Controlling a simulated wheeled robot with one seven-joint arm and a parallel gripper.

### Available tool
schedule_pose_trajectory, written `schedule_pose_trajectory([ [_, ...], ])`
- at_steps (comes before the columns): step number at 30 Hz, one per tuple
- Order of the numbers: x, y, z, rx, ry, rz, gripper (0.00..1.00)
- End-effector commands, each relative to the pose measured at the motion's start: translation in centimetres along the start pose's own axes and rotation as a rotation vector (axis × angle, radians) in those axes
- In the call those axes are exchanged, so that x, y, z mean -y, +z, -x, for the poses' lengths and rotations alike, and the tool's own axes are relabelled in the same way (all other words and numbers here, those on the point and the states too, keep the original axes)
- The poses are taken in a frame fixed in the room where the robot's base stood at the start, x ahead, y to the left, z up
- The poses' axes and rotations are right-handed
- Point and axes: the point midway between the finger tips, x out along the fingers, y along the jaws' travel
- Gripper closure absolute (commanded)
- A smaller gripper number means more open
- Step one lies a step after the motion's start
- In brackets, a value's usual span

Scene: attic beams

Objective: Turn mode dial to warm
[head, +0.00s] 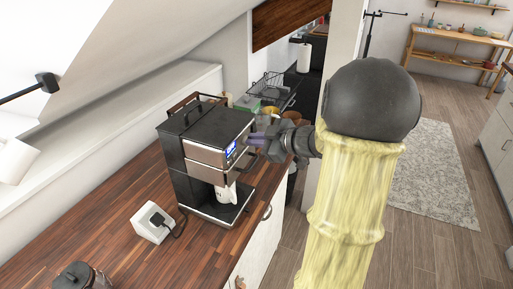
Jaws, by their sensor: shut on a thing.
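A black and brushed-metal coffee machine (207,150) stands on the wooden counter, with a lit blue display (231,149) on its front panel. My gripper (254,140) reaches in from the right, with its purplish fingers against the front panel just right of the display. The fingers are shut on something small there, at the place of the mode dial. The dial itself is hidden or too small to make out, so I cannot tell its setting. A white cup or spout part (226,193) shows below the panel, above the drip tray (222,212).
A white socket box (153,222) with a plugged-in black cord sits left of the machine. A dark glass jar (80,276) stands at the near counter end. A wire rack (268,86) and bowls are behind. The wooden counter (120,205) is otherwise clear at left.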

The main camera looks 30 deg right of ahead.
Motion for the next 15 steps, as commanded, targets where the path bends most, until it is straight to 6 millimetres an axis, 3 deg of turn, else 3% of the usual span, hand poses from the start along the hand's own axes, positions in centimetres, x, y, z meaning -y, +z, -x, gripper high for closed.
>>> schedule_pose_trajectory([
  [1, 0.66, 0.81, -0.33, 0.002, 0.014, 0.040, 1.00],
  [15, 1.26, 0.78, -0.33, 0.002, 0.140, 0.346, 1.00],
])
